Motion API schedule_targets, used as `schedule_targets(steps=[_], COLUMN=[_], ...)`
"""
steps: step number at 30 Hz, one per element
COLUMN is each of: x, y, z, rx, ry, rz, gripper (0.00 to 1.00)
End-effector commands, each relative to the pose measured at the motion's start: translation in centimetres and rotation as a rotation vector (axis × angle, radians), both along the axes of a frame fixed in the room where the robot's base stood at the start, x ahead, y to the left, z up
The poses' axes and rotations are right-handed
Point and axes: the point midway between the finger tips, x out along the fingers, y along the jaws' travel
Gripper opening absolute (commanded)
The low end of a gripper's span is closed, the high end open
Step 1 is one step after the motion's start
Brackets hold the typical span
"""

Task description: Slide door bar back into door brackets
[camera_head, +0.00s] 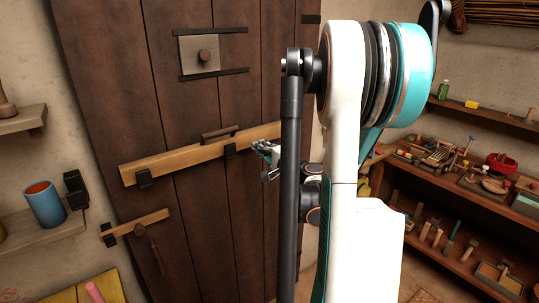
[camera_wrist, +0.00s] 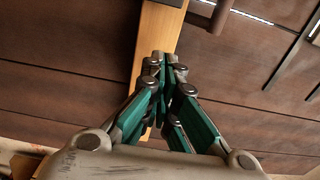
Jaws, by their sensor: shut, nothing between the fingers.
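The door bar (camera_head: 190,158) is a long pale wooden beam across the dark plank door (camera_head: 110,90), tilted up to the right in the head view. It sits in a left black bracket (camera_head: 143,178) and a middle black bracket (camera_head: 230,151); its left end sticks out past the left bracket. Its right part is hidden behind my arm. My gripper (camera_head: 265,148) is beside the bar's right part. In the wrist view the bar (camera_wrist: 155,45) runs behind my gripper (camera_wrist: 166,58), whose fingers are shut and empty. I cannot tell whether the fingertips touch the bar.
A dark handle (camera_head: 220,131) is just above the bar. A smaller wooden latch (camera_head: 140,228) lies lower on the door. A blue cup (camera_head: 45,205) stands on a left wall shelf. Shelves (camera_head: 470,190) with tools and small items stand at the right.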

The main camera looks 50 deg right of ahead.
Motion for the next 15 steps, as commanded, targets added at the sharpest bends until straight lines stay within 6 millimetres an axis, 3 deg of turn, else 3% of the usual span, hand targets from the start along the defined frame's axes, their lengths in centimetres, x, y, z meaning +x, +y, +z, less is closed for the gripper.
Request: schedule_targets(steps=[6, 15], x=[3.4, 4.9], y=[0.9, 1.7], z=[-0.1, 0.0], rx=[0.000, 0.000], ry=[0.000, 0.000], rz=[0.003, 0.001], gripper=[0.00, 0.00])
